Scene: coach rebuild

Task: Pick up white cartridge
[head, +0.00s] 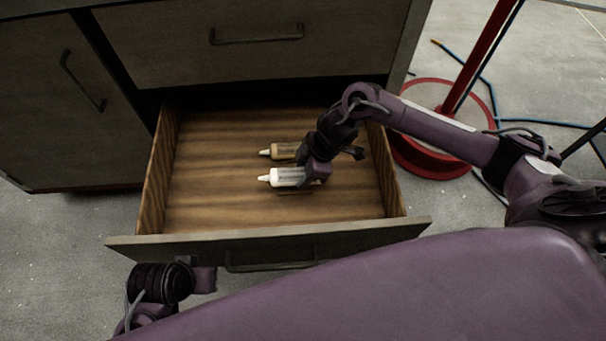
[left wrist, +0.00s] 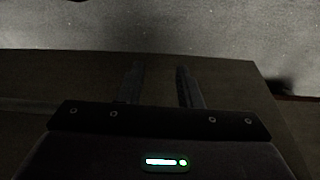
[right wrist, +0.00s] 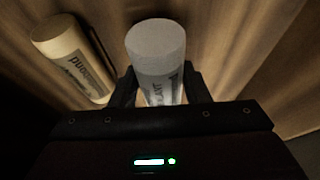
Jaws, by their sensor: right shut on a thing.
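The white cartridge (head: 287,177) is in the open drawer, its pale nozzle pointing left in the head view. My right gripper (head: 312,172) reaches into the drawer and is shut on it. In the right wrist view the cartridge (right wrist: 157,50) sits between the two fingers, its round end towards the camera. A shadow shows just below it in the head view; I cannot tell whether it touches the drawer floor. My left gripper (head: 205,279) is outside the drawer front at lower left. Its fingers are apart and empty in the left wrist view (left wrist: 160,88).
A tan cartridge (head: 284,151) lies beside the white one; it also shows in the right wrist view (right wrist: 72,58). The wooden drawer (head: 215,205) has side walls and a raised front. The cabinet (head: 245,55) overhangs its back. A red stand (head: 430,165) is at right.

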